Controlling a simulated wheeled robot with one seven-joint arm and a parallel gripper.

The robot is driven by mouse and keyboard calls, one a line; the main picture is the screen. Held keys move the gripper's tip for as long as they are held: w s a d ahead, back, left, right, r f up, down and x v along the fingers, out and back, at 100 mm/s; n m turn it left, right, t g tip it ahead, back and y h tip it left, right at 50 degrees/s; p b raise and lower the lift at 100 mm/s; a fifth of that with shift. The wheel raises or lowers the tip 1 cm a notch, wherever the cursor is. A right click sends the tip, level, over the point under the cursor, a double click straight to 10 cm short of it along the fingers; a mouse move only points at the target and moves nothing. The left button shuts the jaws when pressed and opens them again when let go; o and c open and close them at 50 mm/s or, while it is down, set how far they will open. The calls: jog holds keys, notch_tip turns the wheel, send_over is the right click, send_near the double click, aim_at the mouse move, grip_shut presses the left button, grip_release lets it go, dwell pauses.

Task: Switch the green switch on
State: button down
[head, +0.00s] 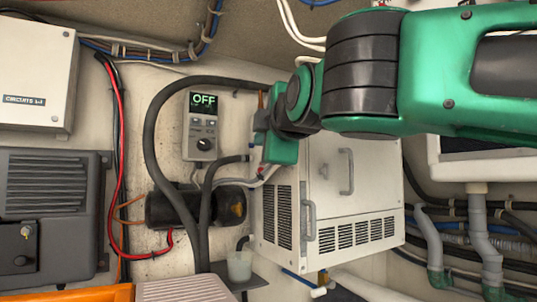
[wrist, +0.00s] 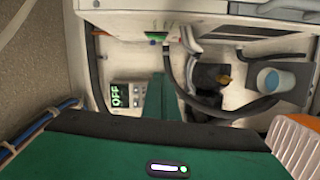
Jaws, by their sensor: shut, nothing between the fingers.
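A small green switch (wrist: 157,36) shows at the top centre of the wrist view, by the underside of a pale housing. Its lever position is too small to tell. In the head view my gripper (head: 263,155) covers most of that spot, just right of the display unit. My gripper (wrist: 162,80) is shut and empty. In the wrist view its tip lies below the switch in the picture, with a visible gap. The grey display unit (head: 204,143) reads OFF in green and has a black knob; it also shows sideways in the wrist view (wrist: 117,96).
A white vented cabinet (head: 375,205) with handles stands right of my gripper. Thick black hoses (head: 150,130) loop around a black cylinder (head: 232,206) below. A cup (head: 240,265) sits on a small shelf. A white circuits box (head: 38,75) hangs at left.

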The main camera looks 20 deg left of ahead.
jog(key=shift+w+a, duration=0.1)
jog(key=w+a, duration=0.3)
jog(key=w, duration=0.8)
jog(key=shift+f, duration=0.4)
jog(key=shift+a, duration=0.1)
